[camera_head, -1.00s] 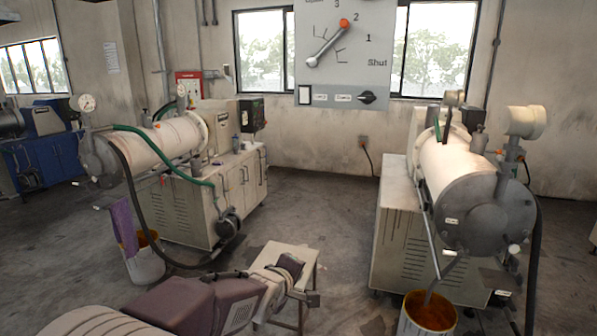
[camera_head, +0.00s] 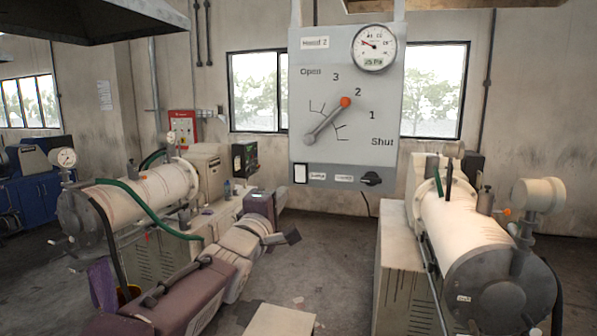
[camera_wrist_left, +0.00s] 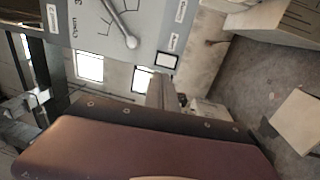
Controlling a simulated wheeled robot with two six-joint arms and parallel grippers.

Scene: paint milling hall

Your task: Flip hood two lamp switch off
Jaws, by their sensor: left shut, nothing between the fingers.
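The hood two panel (camera_head: 347,130) is a grey board labelled "Hood 2", hanging ahead of me. Along its lower strip are a white rocker switch (camera_head: 300,173) in a dark frame, two small labels and a black rotary knob (camera_head: 371,179). Which of them the small labels call the lamp I cannot read. The white rocker also shows in the left wrist view (camera_wrist_left: 166,60). My left gripper (camera_head: 288,220) is shut and empty, below and left of the panel, apart from it in the picture. My right gripper is not in view.
A lever (camera_head: 327,121) with an orange knob points near 2 on the panel, below a round gauge (camera_head: 374,47). Milling machines stand left (camera_head: 130,200) and right (camera_head: 480,240). A small table (camera_head: 280,320) is low in front. Floor between the machines is mostly clear.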

